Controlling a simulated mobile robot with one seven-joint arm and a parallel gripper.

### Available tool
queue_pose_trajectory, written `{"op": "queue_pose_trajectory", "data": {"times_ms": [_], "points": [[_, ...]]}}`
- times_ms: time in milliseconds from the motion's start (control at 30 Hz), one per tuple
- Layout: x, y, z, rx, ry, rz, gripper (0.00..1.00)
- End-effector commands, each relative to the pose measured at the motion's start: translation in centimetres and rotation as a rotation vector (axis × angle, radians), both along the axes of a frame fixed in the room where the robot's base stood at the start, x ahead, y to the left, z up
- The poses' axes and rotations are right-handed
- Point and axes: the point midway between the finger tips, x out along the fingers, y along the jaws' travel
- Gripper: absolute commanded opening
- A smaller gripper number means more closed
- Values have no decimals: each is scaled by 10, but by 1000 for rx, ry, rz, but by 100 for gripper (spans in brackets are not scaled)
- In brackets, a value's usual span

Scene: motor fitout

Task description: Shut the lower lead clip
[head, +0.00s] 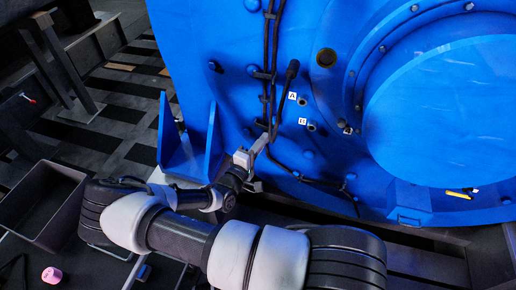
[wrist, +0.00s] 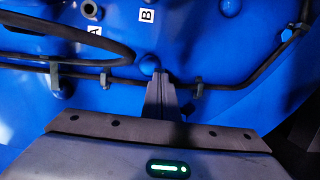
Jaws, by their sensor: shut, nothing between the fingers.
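My gripper (head: 262,141) is shut and empty, with its tips close to the blue motor face at the lower part of the dark leads (head: 268,60). In the wrist view my gripper's fingers (wrist: 160,80) reach up to the lead (wrist: 130,80) that crosses the picture. A grey clip (wrist: 198,87) sits on this lead just right of the fingers. Another clip (wrist: 56,80) and a smaller one (wrist: 105,79) sit to the left. Whether the fingertips touch the lead, and whether each clip is open or shut, I cannot tell.
Label A (head: 292,96) and label B (head: 302,121) mark studs right of the leads. A loose lead end (head: 292,68) stands up beside them. A blue bracket (head: 188,150) rises left of my gripper. A dark bin (head: 42,205) and pink roll (head: 51,274) lie lower left.

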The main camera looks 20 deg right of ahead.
Motion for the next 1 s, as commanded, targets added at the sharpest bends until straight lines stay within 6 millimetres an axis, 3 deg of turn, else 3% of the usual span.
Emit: {"op": "queue_pose_trajectory", "data": {"times_ms": [367,700,1000], "points": [[1,-2,1,0,0,0,0],[3,-22,3,-1,2,-1,0],[3,-23,0,0,0,-2,0]]}}
